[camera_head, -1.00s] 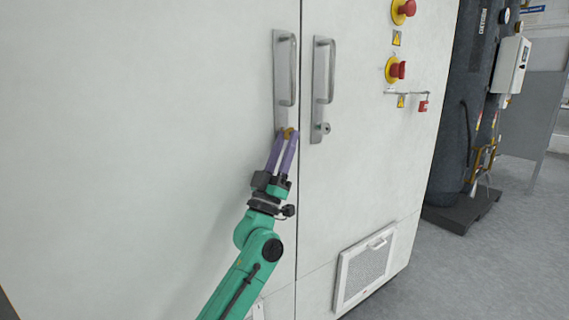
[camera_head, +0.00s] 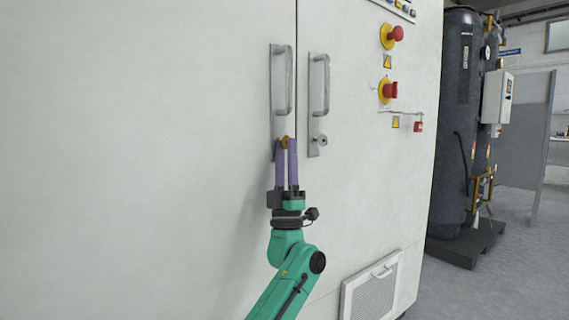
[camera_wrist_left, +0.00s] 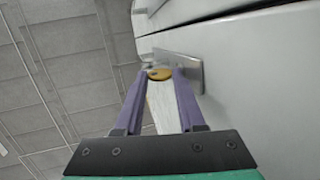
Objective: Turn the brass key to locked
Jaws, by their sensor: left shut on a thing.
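The brass key (camera_head: 284,142) sits at the lower end of the left door's handle plate (camera_head: 278,110). My left gripper (camera_head: 286,146) has its purple fingers on either side of the key and is shut on it. In the left wrist view the key (camera_wrist_left: 160,74) shows as a round brass head between the fingertips (camera_wrist_left: 160,75), in front of the metal plate (camera_wrist_left: 181,70). The key's shaft and the lock behind it are hidden. My right gripper is not in view.
A second handle plate with a silver lock (camera_head: 321,141) is on the right door, close beside my fingers. Red emergency buttons (camera_head: 390,90) and a small red padlock (camera_head: 418,126) are further right. A vent (camera_head: 370,292) is low on the cabinet.

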